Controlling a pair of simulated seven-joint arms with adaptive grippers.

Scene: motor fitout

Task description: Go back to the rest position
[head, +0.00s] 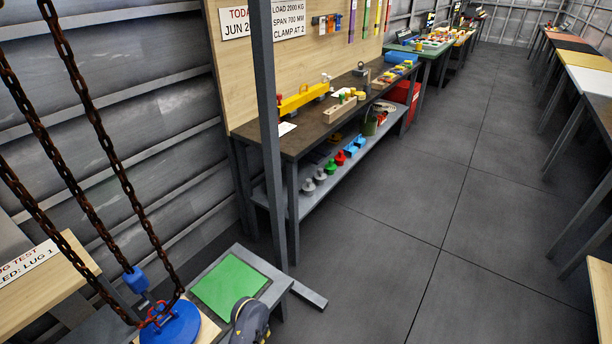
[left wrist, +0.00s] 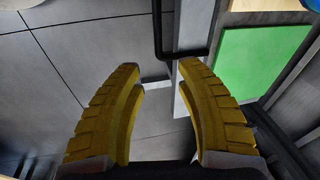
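My left gripper (left wrist: 160,78) shows in the left wrist view with its two yellow ridged fingers apart and nothing between them. Beyond the fingertips are the floor and a grey metal post foot. The green mat (left wrist: 260,65) is to their right. In the head view the same green mat (head: 230,288) lies on a low grey stand, and a dark rounded part of one of my arms shows at the bottom edge beside it. No gripper fingers are visible in the head view. My right gripper is in neither view.
Rusty chains (head: 90,100) hang at the left above a blue round weight (head: 172,328) with a red shackle (head: 158,314). A grey upright post (head: 270,130) stands before a workbench (head: 310,135) holding a yellow beam (head: 303,98). The floor (head: 440,210) to the right is clear.

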